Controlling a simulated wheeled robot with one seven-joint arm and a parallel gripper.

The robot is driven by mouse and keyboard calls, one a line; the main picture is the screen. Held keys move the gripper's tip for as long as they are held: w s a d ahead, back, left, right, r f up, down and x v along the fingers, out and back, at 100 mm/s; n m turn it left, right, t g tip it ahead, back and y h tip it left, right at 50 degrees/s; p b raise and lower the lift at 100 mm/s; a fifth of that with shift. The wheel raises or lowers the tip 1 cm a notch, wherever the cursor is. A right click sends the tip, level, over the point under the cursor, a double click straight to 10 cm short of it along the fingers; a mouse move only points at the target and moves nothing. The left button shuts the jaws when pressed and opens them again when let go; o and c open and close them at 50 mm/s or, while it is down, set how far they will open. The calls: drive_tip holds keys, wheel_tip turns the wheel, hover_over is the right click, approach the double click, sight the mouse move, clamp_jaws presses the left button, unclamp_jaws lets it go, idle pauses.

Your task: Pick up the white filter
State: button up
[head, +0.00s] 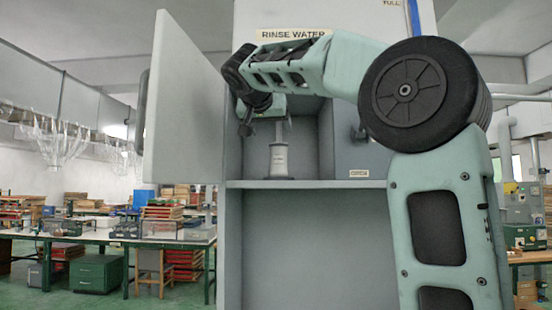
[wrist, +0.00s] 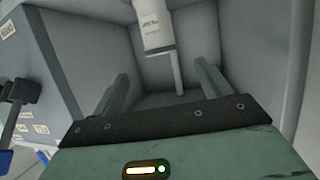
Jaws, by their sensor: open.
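The white filter (head: 279,161) is a small upright cylinder with a printed label. It stands on a dark base inside the open cabinet compartment, below a grey vertical pipe. In the wrist view the filter (wrist: 154,27) shows at the top centre, its upper part cut off by the frame. My gripper (wrist: 160,88) is open, its two fingers wide apart with nothing between them. The filter lies beyond the fingertips and is not touched. In the head view my wrist is at the compartment's upper left, and the fingers are hard to make out.
The cabinet door (head: 185,100) stands open at the left. The compartment's side walls and shelf edge (head: 305,184) close in around the filter. A grey panel (head: 360,145) with a small label is at the right. A thin grey rod (wrist: 178,75) stands near the filter.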

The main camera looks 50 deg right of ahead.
sight(280, 151)
drive_tip(key=p+x, duration=0.6)
drive_tip(key=x, duration=0.6)
drive_tip(key=shift+d, duration=0.25)
drive_tip(key=shift+w+d+f, duration=0.2)
drive_tip(key=shift+d, duration=0.05)
drive_tip(key=c, duration=1.1)
